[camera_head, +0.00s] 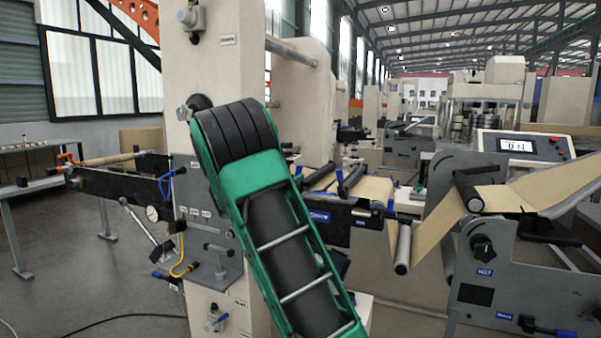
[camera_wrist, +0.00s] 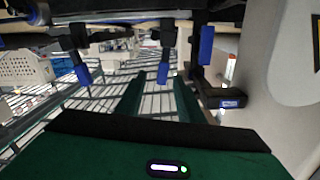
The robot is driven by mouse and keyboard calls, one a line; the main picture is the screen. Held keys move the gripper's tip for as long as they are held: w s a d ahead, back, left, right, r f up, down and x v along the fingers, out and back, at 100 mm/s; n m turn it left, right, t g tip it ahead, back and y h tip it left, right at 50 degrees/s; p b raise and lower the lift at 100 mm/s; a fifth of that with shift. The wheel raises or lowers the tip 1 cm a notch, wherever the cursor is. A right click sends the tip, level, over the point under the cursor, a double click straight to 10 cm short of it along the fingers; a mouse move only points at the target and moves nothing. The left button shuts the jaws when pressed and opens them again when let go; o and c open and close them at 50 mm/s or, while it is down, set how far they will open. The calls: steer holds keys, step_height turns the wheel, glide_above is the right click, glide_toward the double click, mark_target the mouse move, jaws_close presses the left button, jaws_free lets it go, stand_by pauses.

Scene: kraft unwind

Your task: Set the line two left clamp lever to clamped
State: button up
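In the wrist view, my gripper (camera_wrist: 158,88) has its two dark green fingers apart, with a gap between them. A blue-tipped lever (camera_wrist: 163,73) hangs in line with this gap, close to the fingertips; I cannot tell whether it is between them or beyond. Another blue-tipped lever (camera_wrist: 82,74) hangs to the left, and a larger blue handle (camera_wrist: 206,45) to the right. No readable label tells which one is the line two left clamp lever. In the head view, my green arm covers the middle of the machine, and my gripper is hidden.
A dark block with a blue label (camera_wrist: 222,98) and a pale machine wall (camera_wrist: 270,75) stand close on the right in the wrist view. In the head view, a kraft web (camera_head: 445,232) runs to the right unit (camera_head: 520,290). Open floor (camera_head: 80,270) lies left.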

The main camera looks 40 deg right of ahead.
steer(key=shift+w+r, duration=0.25)
steer(key=shift+w, duration=0.05)
steer(key=shift+w+d, duration=0.15)
steer(key=shift+d, duration=0.15)
steer(key=x, duration=1)
steer(key=shift+r, duration=0.15)
jaws_close()
steer(key=shift+w+a+r, duration=0.1)
steer(key=shift+w, duration=0.05)
